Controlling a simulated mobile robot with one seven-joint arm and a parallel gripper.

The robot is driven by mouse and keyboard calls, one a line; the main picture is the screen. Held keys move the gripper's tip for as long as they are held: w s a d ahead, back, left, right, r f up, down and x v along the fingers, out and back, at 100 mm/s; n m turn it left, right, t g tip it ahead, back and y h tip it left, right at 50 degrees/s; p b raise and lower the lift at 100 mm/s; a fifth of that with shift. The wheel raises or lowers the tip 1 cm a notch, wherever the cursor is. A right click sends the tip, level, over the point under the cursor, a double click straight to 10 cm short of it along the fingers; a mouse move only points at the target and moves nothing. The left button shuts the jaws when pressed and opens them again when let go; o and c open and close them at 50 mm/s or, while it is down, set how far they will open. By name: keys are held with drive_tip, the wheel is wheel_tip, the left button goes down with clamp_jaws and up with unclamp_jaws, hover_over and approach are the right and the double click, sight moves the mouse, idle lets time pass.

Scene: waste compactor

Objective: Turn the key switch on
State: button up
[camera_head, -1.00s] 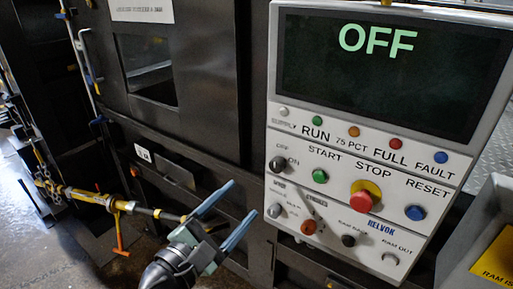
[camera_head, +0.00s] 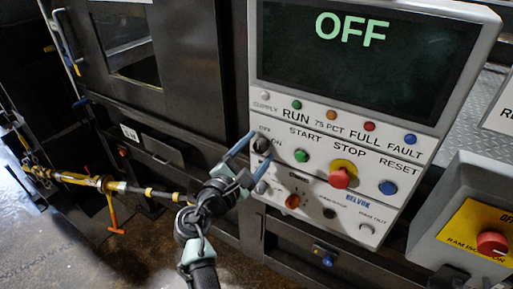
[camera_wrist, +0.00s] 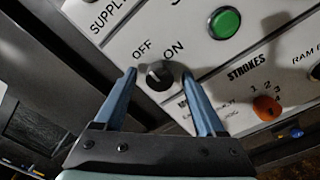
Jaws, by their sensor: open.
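The key switch is a dark round knob (camera_head: 261,145) at the left of the control panel, beside the OFF and ON labels. In the wrist view the knob (camera_wrist: 158,75) has a pale mark on its face that points up toward the OFF side. My gripper (camera_head: 250,148) is open at the panel's left edge. In the wrist view its two blue fingers (camera_wrist: 157,90) lie on either side of the knob, with gaps showing; exact depth is hard to tell. The panel display (camera_head: 365,55) reads OFF in green letters.
The panel also carries a green START button (camera_head: 301,155), a red STOP button (camera_head: 340,178) on yellow, a blue RESET button (camera_head: 388,188) and an orange strokes knob (camera_head: 292,202). A grey box with a red knob (camera_head: 491,243) stands at the right.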

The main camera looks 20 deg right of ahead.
clamp_jaws()
idle(0.4)
drive_tip(key=shift+f+b, duration=0.1)
drive_tip(key=shift+b, duration=0.4)
drive_tip(key=shift+f+m+b, duration=0.15)
drive_tip(key=shift+m+b, duration=0.55)
drive_tip(key=shift+b, duration=0.1)
drive_tip(key=m+b, duration=0.4)
drive_tip(key=b, duration=0.2)
drive_tip(key=shift+f, duration=0.1)
drive_tip(key=m+b, duration=0.3)
drive_tip(key=b, duration=0.2)
drive_tip(key=shift+m, duration=0.4)
drive_tip(key=m+b, duration=0.2)
drive_tip(key=b, duration=0.1)
drive_tip(key=shift+a+r+m, duration=0.1)
drive_tip(key=shift+r+m, duration=0.15)
drive_tip(key=shift+m, duration=0.15)
drive_tip(key=shift+r, duration=0.1)
